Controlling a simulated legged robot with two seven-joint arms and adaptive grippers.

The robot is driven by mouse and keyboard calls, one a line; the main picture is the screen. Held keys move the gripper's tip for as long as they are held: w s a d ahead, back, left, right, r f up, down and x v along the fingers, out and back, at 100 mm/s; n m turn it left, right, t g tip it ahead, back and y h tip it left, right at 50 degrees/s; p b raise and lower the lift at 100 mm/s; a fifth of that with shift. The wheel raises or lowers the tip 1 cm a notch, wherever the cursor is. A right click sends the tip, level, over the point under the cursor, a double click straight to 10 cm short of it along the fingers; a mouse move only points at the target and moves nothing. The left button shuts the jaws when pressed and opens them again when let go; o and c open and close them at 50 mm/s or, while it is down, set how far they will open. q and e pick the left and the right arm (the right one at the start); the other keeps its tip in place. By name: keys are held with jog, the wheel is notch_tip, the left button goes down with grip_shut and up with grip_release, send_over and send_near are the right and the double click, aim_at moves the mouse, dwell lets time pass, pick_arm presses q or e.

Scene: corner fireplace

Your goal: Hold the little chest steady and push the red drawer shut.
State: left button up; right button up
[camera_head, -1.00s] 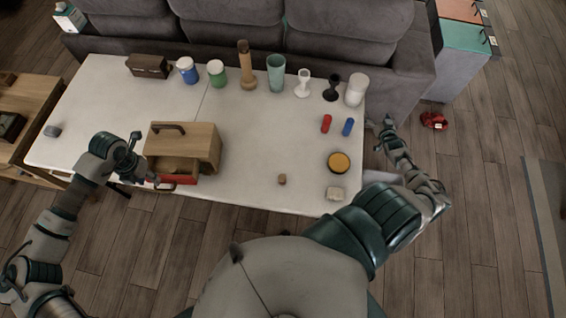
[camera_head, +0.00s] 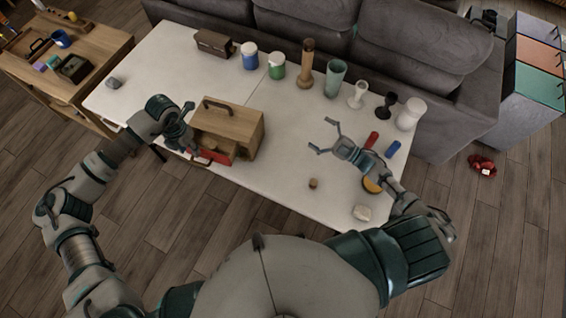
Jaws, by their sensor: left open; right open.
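The little wooden chest (camera_head: 237,122) stands on the white table with a dark handle on its top. Its red drawer (camera_head: 217,149) sticks out toward me at the lower left, pulled open. My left gripper (camera_head: 190,128) is open close to the chest's left side, by the drawer; whether it touches the chest I cannot tell. My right gripper (camera_head: 322,136) is open and empty over the table, right of the chest and apart from it, its fingers pointing left toward the chest.
On the white table (camera_head: 290,180), a blue-labelled jar (camera_head: 250,56), a green jar (camera_head: 277,66), a wooden bottle (camera_head: 306,64) and a glass (camera_head: 335,79) stand along the back. A grey sofa (camera_head: 400,45) stands behind.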

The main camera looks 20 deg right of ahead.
aim_at(235, 154)
jog(key=s+a+f+n+g+y, duration=0.1)
jog(key=s+a+f+n+g, duration=0.15)
jog(key=a+n, duration=0.4)
jog(key=s+a+f+n+g+y, duration=0.1)
jog(key=s+a+f+n+g, duration=0.1)
jog(key=a+f+n+g, duration=0.35)
jog(key=w+a, duration=0.2)
jog(key=a, duration=0.4)
jog(key=w+a+r+t, duration=0.1)
jog(key=w+a, duration=0.2)
jog(key=a, duration=0.3)
jog(key=w+a+t, duration=0.1)
jog(key=w+a, duration=0.2)
jog(key=a, duration=0.2)
jog(key=shift+w+a+r+n, duration=0.2)
jog(key=shift+a+r+n, duration=0.05)
jog(key=shift+a+n, duration=0.15)
jog(key=shift+d, duration=0.15)
jog(key=shift+c, duration=0.5)
jog(key=shift+d, duration=0.1)
jog(key=c, duration=0.4)
jog(key=shift+d, duration=0.1)
jog(key=c, duration=0.8)
jog(key=shift+c, duration=1.2)
